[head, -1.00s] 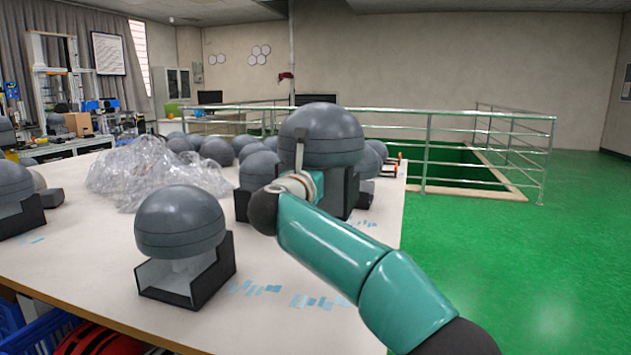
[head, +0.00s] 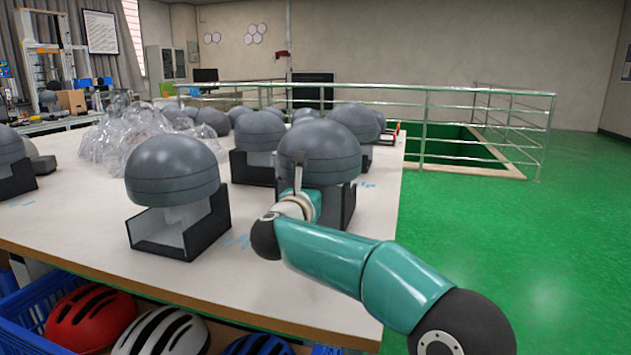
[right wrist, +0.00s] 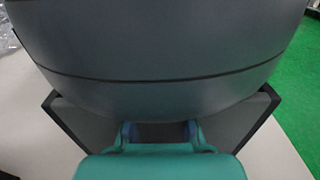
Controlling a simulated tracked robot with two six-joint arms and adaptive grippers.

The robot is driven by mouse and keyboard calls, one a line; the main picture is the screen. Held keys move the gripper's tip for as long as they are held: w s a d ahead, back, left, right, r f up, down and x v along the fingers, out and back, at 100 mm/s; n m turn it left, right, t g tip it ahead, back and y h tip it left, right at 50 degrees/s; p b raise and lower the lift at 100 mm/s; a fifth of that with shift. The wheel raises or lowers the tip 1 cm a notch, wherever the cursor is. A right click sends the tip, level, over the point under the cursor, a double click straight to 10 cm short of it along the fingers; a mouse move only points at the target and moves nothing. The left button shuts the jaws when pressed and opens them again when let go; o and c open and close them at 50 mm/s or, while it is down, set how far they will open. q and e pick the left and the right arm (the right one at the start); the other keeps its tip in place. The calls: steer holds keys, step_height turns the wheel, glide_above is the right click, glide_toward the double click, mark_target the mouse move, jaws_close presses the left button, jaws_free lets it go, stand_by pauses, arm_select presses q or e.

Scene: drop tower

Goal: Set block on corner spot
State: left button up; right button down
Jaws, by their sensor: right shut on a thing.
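The block is a grey dome on a black-sided base. My right gripper (head: 298,188) is shut on one such block (head: 325,155), at its near side. Its base is partly hidden by my arm, and I cannot tell whether it touches the table (head: 270,290). In the right wrist view the held dome (right wrist: 165,50) fills the top, with the fingers (right wrist: 160,131) against the base below. I cannot tell which is the corner spot. My left gripper is not in view.
Another block (head: 172,170) stands close left of the held one, with more blocks (head: 258,131) behind. Clear plastic wrap (head: 135,140) lies at the back left. A blue crate of helmets (head: 85,318) sits below the front edge. The table's near right part is bare.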

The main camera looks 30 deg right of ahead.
steer(key=shift+f, duration=0.3)
steer(key=c, duration=1.6)
jaws_free()
steer(key=shift+f, duration=0.2)
steer(key=o, duration=0.4)
steer(key=shift+s+a, duration=0.1)
steer(key=shift+a, duration=0.05)
steer(key=v, duration=1.1)
steer(key=shift+s+a, duration=0.25)
steer(key=shift+s, duration=0.05)
